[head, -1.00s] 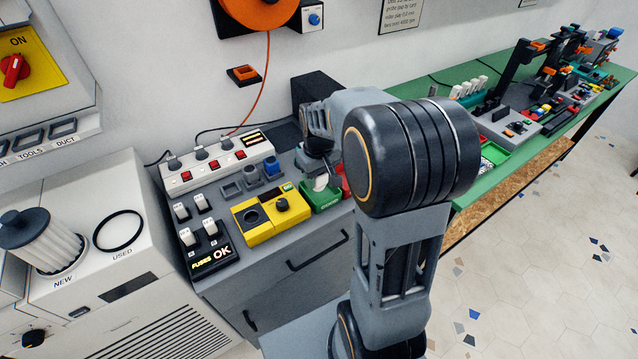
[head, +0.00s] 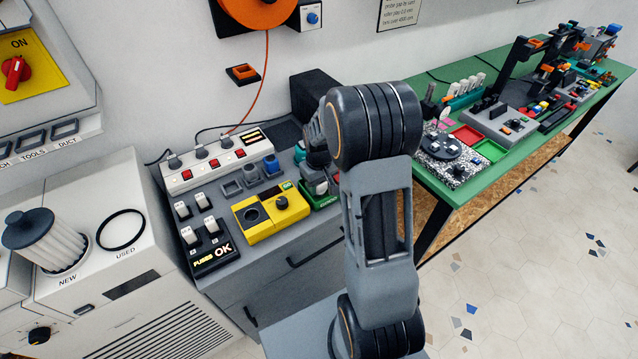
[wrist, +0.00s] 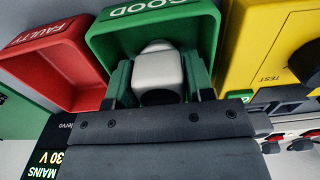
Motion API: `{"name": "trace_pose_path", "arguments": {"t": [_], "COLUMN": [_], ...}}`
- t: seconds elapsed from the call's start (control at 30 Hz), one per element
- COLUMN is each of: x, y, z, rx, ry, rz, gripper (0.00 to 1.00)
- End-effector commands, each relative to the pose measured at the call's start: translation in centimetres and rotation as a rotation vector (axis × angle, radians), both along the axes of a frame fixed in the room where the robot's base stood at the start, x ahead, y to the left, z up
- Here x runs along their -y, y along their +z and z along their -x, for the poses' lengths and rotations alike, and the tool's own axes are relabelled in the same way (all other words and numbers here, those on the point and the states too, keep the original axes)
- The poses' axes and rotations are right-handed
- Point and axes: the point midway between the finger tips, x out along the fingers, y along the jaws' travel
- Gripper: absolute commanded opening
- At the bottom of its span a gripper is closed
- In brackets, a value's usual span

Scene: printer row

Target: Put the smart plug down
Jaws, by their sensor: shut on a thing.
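My gripper (wrist: 160,78) is shut on the smart plug (wrist: 158,68), a white rounded block with a dark end, in the wrist view. The plug shows between the two green-grey fingers, over or within the green GOOD tray (wrist: 98,42); I cannot tell whether it touches the floor. The red FAULTY tray (wrist: 58,62) is beside it, on the left in the wrist view. In the head view my arm hides most of the gripper and the red tray; part of the green tray (head: 328,202) shows.
A yellow tester (head: 263,215) stands beside the green tray, with a white power strip (head: 220,163) behind it. A black fuse block (head: 212,256) is at the cabinet's front left. A green bench (head: 437,180) with several trays and devices stands at the right.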

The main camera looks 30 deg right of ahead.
Motion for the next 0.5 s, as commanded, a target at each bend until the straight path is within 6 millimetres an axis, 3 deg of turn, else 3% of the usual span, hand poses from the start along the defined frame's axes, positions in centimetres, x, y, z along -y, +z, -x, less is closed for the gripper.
{"name": "trace_pose_path", "arguments": {"t": [0.23,0.27,0.37,0.5], "x": [-0.01,-0.01,-0.01,-0.01], "y": [-0.43,-0.43,-0.32,-0.31], "z": [0.00,0.00,0.01,0.00], "rx": [0.000,0.000,0.000,0.000], "ry": [0.000,0.000,0.000,0.000], "rz": [0.000,0.000,0.000,0.000], "gripper": [0.05,0.49,0.59,0.59]}}
